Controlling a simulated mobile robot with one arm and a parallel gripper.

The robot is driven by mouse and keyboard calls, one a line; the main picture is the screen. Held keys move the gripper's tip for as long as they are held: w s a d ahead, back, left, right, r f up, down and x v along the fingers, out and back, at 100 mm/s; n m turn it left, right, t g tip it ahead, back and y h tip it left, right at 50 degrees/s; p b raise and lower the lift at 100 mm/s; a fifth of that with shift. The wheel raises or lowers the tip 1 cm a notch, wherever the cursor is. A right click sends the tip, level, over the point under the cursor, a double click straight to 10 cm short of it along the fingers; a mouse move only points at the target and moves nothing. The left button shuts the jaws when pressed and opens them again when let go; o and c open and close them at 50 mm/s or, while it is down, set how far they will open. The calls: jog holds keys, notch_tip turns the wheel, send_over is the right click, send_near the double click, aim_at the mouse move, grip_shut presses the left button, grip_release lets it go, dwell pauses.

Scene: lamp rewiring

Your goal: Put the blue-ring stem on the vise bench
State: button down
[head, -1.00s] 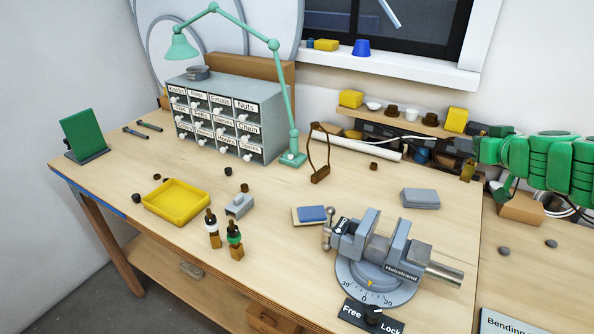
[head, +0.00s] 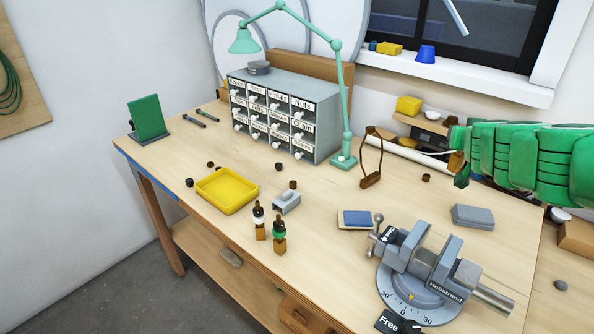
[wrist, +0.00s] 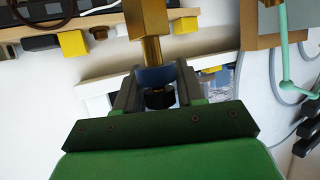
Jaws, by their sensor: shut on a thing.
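My gripper (wrist: 157,88) is shut on the blue-ring stem (wrist: 152,28), a brass piece with a blue ring and a black end between the fingers. In the head view the stem (head: 456,160) is small and partly hidden by my gripper (head: 461,178). It is held up in the air at the right, in front of the back wall shelf. The vise bench (head: 335,265) is a light wooden table. The grey vise (head: 425,275) stands at its front right on a round graduated base.
Two dark-topped stems, one pale-ringed (head: 259,222) and one green-ringed (head: 279,236), stand near the front edge. A yellow tray (head: 226,190), grey block (head: 287,202), blue pad (head: 356,219), brown frame (head: 371,160), grey box (head: 472,216), drawer cabinet (head: 320,140) and green lamp (head: 347,100) occupy the bench.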

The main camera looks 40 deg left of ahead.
jog(key=s+a+m+t+h, duration=0.1)
jog(key=s+a+m+h, duration=0.1)
jog(key=s+a, duration=0.65)
jog(key=s+a+m+h, duration=0.1)
jog(key=s+a, duration=0.5)
jog(key=a, duration=0.6)
jog(key=s+a+m+h, duration=0.1)
jog(key=s+a, duration=0.3)
jog(key=s, duration=0.9)
jog(key=s+a+m+h, duration=0.1)
jog(key=s+a+h, duration=0.15)
jog(key=s, duration=1.15)
jog(key=shift+y, duration=0.35)
jog(key=shift+w+a+f, duration=1.15)
jog(key=shift+a+f, duration=1.05)
jog(key=shift+f, duration=0.9)
jog(key=shift+w+a+f, duration=1.15)
jog(key=shift+a+f, duration=1)
jog(key=shift+f, duration=0.9)
jog(key=shift+w+a+f, duration=1.15)
jog(key=shift+a+f, duration=1.05)
jog(key=shift+f, duration=0.9)
jog(key=shift+f, duration=0.1)
